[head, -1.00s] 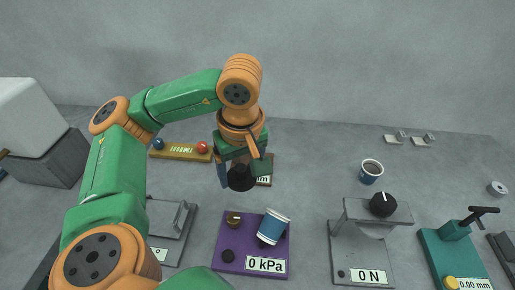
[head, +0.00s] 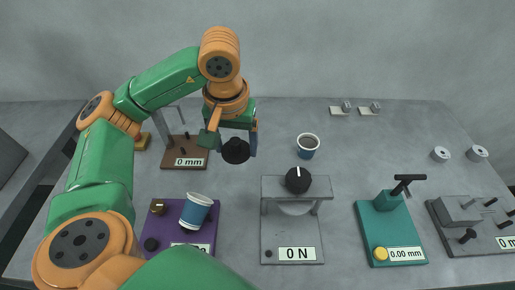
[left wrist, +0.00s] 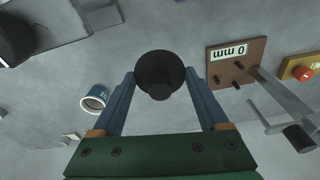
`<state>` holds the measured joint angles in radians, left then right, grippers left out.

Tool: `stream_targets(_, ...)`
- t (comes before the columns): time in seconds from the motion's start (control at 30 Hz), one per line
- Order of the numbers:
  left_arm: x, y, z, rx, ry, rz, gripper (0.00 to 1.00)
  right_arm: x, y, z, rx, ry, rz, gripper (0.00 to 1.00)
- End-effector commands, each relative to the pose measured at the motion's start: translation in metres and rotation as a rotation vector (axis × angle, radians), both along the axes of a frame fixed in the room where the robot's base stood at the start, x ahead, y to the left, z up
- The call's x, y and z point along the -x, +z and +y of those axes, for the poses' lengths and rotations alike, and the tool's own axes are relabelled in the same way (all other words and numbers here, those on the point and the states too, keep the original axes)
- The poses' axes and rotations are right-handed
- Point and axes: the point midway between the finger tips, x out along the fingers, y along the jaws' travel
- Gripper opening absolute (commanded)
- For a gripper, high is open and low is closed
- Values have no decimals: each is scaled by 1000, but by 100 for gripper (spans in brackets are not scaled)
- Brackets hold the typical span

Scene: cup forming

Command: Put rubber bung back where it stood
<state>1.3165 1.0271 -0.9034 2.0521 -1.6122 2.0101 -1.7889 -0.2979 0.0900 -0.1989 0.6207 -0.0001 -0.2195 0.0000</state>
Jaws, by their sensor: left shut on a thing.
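My left gripper (head: 236,148) is shut on the black rubber bung (head: 235,152) and holds it above the grey table, right of the brown board. In the left wrist view, the bung (left wrist: 160,72) sits between the two blue fingers of the gripper (left wrist: 160,78), with its narrower part toward the camera. A blue paper cup (head: 195,211) lies tilted on the purple stand (head: 207,233), whose readout is partly hidden by my arm. My right gripper is in neither view.
A brown board (head: 172,155) reading 0 mm is left of the gripper. A dark blue cup (head: 308,147) stands to the right. A grey press (head: 292,239) reading 0 N and a teal gauge (head: 380,225) stand in front. Bare table lies between the bung and the press.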

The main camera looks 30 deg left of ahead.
Motion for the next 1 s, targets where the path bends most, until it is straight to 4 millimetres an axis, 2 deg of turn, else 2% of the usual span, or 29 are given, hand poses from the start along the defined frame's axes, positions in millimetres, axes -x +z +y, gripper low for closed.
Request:
stream_targets(0.13,-45,-29,13,5,5,8,13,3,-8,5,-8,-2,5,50)
stream_targets(0.2,-58,-46,18,3,3,9,13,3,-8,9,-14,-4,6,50)
stream_targets(0.4,-83,-73,27,2,2,4,13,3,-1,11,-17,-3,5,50)
stream_targets(0.6,-86,-106,29,-1,0,4,13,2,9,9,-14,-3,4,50)
stream_targets(0.97,-87,-113,29,0,0,-1,13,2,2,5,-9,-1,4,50)
stream_targets(1.0,-87,-112,29,0,0,-1,85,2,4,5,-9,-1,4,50)
